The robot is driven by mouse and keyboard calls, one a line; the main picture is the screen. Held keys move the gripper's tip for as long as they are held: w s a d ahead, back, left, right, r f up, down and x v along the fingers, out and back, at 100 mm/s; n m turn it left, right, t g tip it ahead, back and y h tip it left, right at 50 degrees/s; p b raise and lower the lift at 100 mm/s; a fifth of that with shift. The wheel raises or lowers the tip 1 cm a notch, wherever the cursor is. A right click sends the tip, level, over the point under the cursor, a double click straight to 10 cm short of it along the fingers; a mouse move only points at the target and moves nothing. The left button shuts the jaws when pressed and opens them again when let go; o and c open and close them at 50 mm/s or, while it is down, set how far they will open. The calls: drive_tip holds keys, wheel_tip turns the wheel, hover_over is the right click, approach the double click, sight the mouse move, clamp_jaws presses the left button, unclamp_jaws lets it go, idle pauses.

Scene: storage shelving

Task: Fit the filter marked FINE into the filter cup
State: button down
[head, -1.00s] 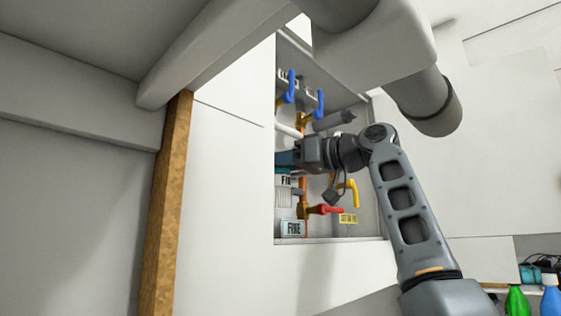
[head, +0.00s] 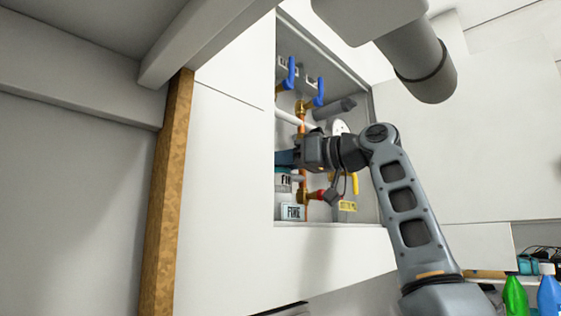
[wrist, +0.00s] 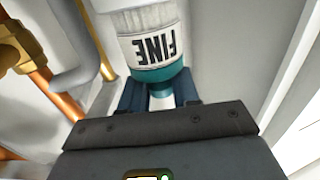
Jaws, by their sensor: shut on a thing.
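My gripper (wrist: 160,97) is shut on the teal end of the FINE filter (wrist: 152,45). In the wrist view the filter is a pale cylinder with an upside-down FINE label and a teal band. In the head view my gripper (head: 285,158) reaches into the wall recess, and the filter (head: 284,181) hangs below it, partly cut off by the recess's left edge. A pale piece with a dark-lettered label (head: 292,212) stands just below the filter at the recess floor. I cannot tell whether this is the filter cup, or whether the filter touches it.
Copper pipework (head: 301,125) runs down the recess close beside my gripper. Blue-handled valves (head: 319,92) are above, and a red valve handle (head: 325,196) and yellow tag (head: 347,206) are low down. Bottles (head: 515,297) are far right.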

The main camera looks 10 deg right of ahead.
drive_tip(key=c, duration=0.8)
unclamp_jaws()
drive_tip(key=shift+o, duration=0.2)
drive_tip(key=b+v, duration=0.2)
drive_tip(key=v, duration=0.5)
drive_tip(key=shift+s+d, duration=0.25)
drive_tip(key=shift+d, duration=0.05)
